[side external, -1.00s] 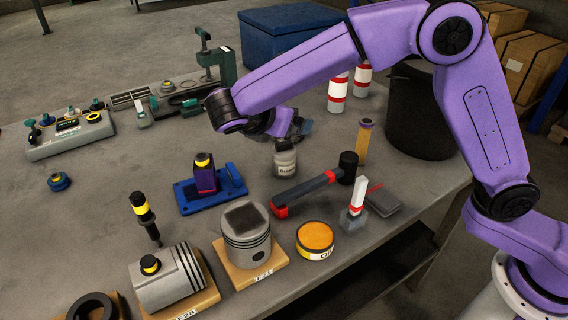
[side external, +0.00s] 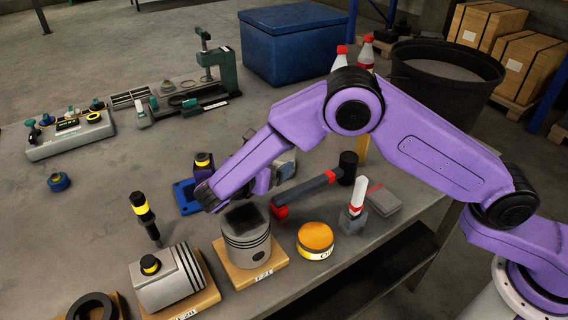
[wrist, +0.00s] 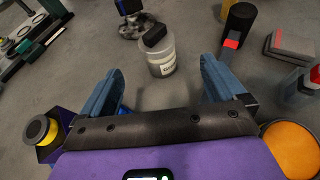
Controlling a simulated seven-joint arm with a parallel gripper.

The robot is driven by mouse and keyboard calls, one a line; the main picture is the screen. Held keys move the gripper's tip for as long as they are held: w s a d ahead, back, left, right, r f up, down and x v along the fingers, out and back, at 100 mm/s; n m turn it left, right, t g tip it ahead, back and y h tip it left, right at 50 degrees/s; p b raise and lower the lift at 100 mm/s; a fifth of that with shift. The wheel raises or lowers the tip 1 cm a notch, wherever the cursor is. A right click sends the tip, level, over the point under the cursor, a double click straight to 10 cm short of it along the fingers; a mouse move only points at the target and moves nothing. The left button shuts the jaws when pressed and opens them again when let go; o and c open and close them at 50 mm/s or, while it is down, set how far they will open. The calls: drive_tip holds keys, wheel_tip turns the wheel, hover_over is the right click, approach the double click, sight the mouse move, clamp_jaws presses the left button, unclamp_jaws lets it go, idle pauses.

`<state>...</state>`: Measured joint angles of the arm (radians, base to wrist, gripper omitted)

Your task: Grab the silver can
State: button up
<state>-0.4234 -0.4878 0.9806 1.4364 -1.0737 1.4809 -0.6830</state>
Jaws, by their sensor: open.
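The silver can (wrist: 162,62) stands upright on the table in the wrist view, with a dark cap and a white label. My gripper (wrist: 162,75) is open, with one blue-grey finger to the left and one to the right in that view. The can shows ahead of the gap between the fingers, and I see no contact. In the side view my gripper (side external: 284,165) is low over the table behind the piston. There my arm and gripper largely hide the can.
A black-headed hammer (side external: 310,187) lies to the right of my gripper. A piston (side external: 246,238) and an orange-topped tin (side external: 315,240) stand in front. A blue fixture (side external: 184,198) is to the left, partly hidden by my wrist.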

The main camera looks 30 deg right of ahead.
sight(284, 161)
drive_tip(key=x, duration=0.7)
drive_tip(key=shift+a+f, duration=0.1)
drive_tip(key=shift+w+r+x, duration=0.1)
drive_tip(key=shift+r+x, duration=0.05)
drive_tip(key=shift+x, duration=1.15)
drive_tip(key=shift+w+r+x, duration=0.1)
drive_tip(key=shift+r+x, duration=0.05)
drive_tip(key=shift+x, duration=1.2)
drive_tip(key=c, duration=1.2)
drive_tip(key=shift+r, duration=0.1)
drive_tip(key=shift+c, duration=0.2)
